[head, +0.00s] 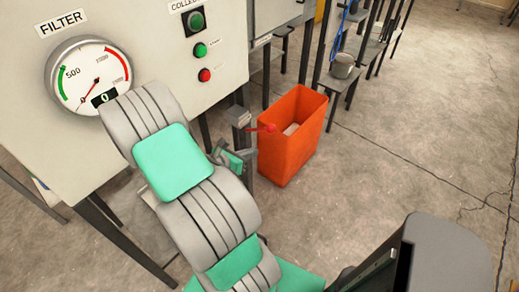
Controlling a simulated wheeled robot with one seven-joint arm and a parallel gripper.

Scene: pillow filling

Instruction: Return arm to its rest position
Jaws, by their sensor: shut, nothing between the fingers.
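My arm, in grey and green segments, fills the lower left and middle of the head view. It is bent in front of the grey machine panel. My gripper (223,151) shows only in part beside the arm, left of the orange bin. It is shut and holds nothing. Part of it is hidden by my own arm.
The grey machine (150,35) with a FILTER gauge (89,75) and green and red buttons stands close behind my arm. A red-knobbed lever (267,128) sits by the orange bin (285,150). A pot (343,65) stands farther back. The concrete floor (400,165) at right is clear.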

